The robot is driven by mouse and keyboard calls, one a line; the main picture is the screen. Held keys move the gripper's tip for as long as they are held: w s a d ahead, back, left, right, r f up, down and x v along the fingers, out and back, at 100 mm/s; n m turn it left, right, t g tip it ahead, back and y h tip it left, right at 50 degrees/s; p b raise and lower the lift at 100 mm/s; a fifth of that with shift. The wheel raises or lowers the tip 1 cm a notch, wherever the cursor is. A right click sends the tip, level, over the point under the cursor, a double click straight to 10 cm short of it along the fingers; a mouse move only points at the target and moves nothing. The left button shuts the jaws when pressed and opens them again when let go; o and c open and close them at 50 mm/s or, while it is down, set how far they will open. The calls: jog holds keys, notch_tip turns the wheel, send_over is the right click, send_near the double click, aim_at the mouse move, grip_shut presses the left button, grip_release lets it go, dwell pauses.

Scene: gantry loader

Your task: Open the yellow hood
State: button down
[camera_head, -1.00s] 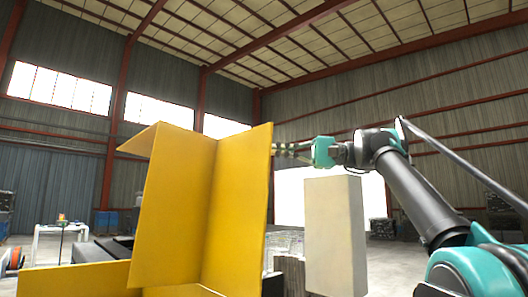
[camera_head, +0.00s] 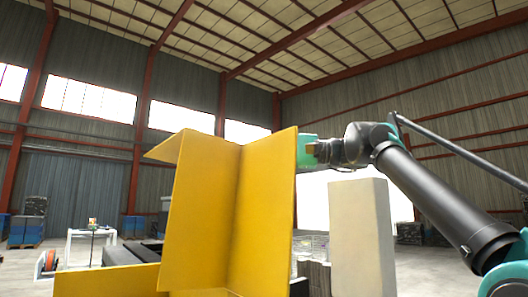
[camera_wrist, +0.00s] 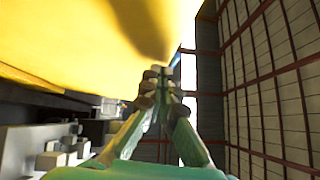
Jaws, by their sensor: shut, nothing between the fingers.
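The yellow hood (camera_head: 205,215) stands tall in the head view, its folded panels upright above a low yellow wall (camera_head: 105,281). Its top left flap juts out to the left. My gripper shows in the wrist view (camera_wrist: 161,82) with its fingers together and nothing between them. It is close beside a broad yellow surface of the hood (camera_wrist: 90,40) that fills the upper left there; I cannot tell if they touch. In the head view the fingers are hidden behind the hood's right edge, and only the teal gripper body shows there.
A pale upright block (camera_head: 361,235) stands right of the hood, under my arm. Dark machine parts (camera_head: 130,253) lie left of and behind the hood. A white table (camera_head: 92,234) is farther back left. Air above the hood is clear.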

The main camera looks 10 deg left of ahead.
aim_at(221, 143)
jog(key=shift+n+h, duration=0.9)
jog(key=s+a, duration=0.1)
jog(key=s, duration=0.1)
jog(key=s+a, duration=0.3)
jog(key=a, duration=0.1)
jog(key=shift+s+r, duration=0.35)
jog(key=shift+s, duration=0.05)
jog(key=shift+d, duration=0.1)
